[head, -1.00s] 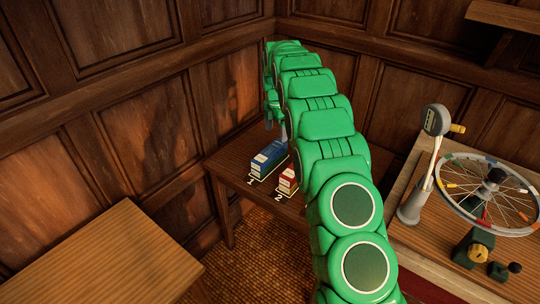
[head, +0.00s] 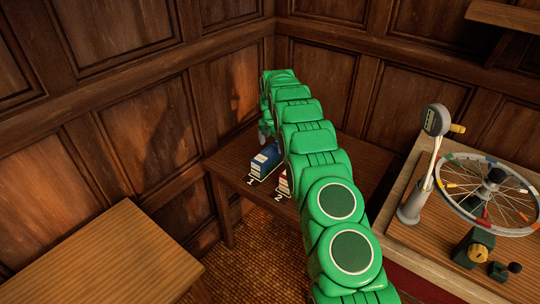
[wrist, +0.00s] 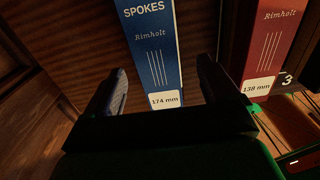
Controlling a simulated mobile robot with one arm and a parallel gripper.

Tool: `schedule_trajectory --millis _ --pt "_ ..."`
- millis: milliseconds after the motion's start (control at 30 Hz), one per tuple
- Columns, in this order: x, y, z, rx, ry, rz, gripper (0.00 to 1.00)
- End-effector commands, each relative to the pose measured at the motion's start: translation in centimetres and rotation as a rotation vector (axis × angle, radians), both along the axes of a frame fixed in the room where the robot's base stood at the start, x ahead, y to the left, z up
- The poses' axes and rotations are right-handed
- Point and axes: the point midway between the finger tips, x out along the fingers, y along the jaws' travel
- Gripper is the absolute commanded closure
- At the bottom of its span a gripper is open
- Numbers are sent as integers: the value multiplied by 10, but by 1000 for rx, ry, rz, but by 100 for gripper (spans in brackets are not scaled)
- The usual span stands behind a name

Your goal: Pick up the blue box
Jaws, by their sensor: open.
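In the wrist view the blue box (wrist: 150,45) shows white print "SPOKES", "Rimholt" and a "174 mm" tag. My gripper (wrist: 160,88) is open, with one dark finger on each side of the box's lower end in that view. I cannot tell whether either finger touches it. In the head view my green arm reaches over the table and hides most of the gripper.
A red box (wrist: 268,45) tagged "138 mm" stands right of the blue one, with a gap between. The corner table (head: 228,165) meets panelled walls. A bench at right holds a spoked wheel (head: 490,195) and a dial gauge (head: 436,120). Another wooden top (head: 110,260) is at lower left.

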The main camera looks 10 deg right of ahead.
Motion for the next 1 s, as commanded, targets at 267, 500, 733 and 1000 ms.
schedule_trajectory --millis 267,500,733,1000 --pt "-2 9 -31 0 1 1 12" --pt "-2 6 -50 -1 1 -1 12" --pt "-1 7 -49 -1 -1 -1 21" --pt "-1 7 -49 -1 -1 -1 62"
